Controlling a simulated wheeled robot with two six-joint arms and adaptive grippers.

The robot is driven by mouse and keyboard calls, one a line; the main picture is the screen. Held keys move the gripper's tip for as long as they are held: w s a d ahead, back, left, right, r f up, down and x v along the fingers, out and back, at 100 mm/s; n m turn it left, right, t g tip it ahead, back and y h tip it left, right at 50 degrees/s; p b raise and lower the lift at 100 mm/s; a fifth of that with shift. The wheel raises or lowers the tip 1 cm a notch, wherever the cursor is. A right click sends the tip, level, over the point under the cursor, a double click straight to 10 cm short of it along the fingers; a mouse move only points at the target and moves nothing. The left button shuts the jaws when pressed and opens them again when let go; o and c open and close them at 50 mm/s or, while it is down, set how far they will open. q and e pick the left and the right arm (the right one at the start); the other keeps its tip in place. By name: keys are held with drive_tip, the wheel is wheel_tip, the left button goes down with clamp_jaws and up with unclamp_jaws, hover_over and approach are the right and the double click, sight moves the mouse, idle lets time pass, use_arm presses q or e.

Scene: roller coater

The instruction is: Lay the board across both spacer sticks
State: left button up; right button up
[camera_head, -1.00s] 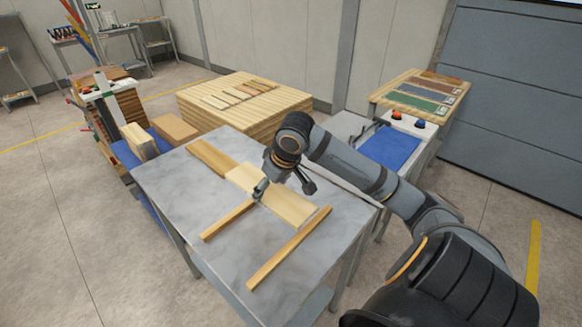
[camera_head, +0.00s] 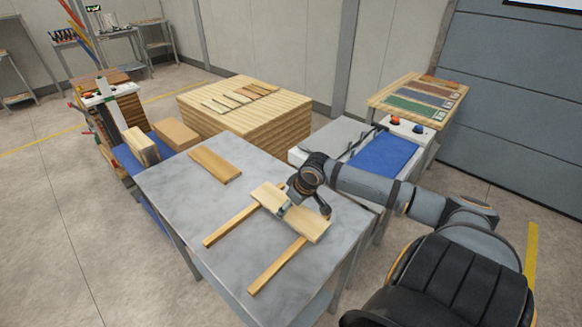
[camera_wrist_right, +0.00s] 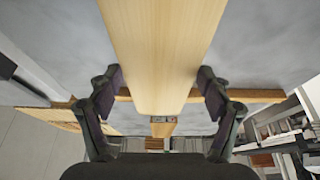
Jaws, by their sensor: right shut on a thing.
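The pale board (camera_head: 268,194) is in my right gripper (camera_head: 304,208), which is shut on it. In the right wrist view the board (camera_wrist_right: 160,50) runs between the two fingers. The head view shows the board crossing over the far parts of both spacer sticks. The left stick (camera_head: 228,226) and the right stick (camera_head: 275,268) lie on the grey table, their near parts bare and their far ends hidden by the board. I cannot tell whether the board touches them. My left gripper is not in view.
A browner wood piece (camera_head: 214,164) lies at the far left of the grey table (camera_head: 170,188). Behind stand a stack of timber (camera_head: 260,125) and a blue-topped bench (camera_head: 385,152).

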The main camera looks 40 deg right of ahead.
sight(295, 212)
drive_tip(key=shift+a+f, duration=0.1)
drive_tip(key=o, duration=1.3)
drive_tip(key=p+v, duration=0.3)
drive_tip(key=v, duration=0.1)
drive_tip(key=shift+r+p, duration=0.3)
drive_tip(key=shift+r, duration=0.1)
drive_tip(key=p+v, duration=0.7)
drive_tip(key=p, duration=0.4)
drive_tip(key=shift+s+r+p, duration=0.25)
drive_tip(key=shift+s+p, duration=0.05)
drive_tip(key=shift+p, duration=0.05)
